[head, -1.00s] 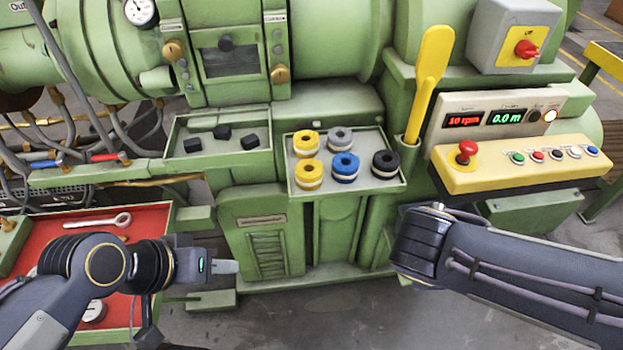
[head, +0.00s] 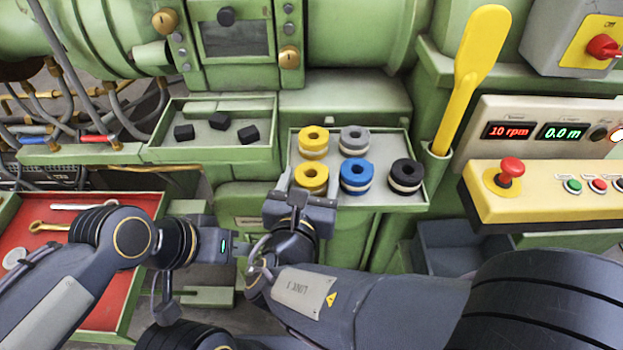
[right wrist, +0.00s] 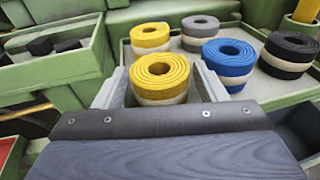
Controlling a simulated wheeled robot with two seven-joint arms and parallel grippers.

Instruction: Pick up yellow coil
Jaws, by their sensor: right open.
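Two yellow coils sit on the left side of the green tray (head: 408,200): a front one (head: 312,177) and a back one (head: 313,141). Both have a pale band. My right gripper (head: 308,182) is open at the tray's front edge, by the front yellow coil. In the right wrist view, the open fingers (right wrist: 160,85) show on either side of this coil (right wrist: 160,72), whose lower part is hidden. Whether they touch it is unclear. My left gripper (head: 245,247) is low at the left, partly overlapped by my right arm; its jaws are not clear.
A blue coil (head: 356,177) stands right of the front yellow one, with a grey coil (head: 354,140) behind and a black coil (head: 405,176) further right. A yellow paddle (head: 470,80) stands upright beside the tray. A tray with black blocks (head: 220,121) lies left.

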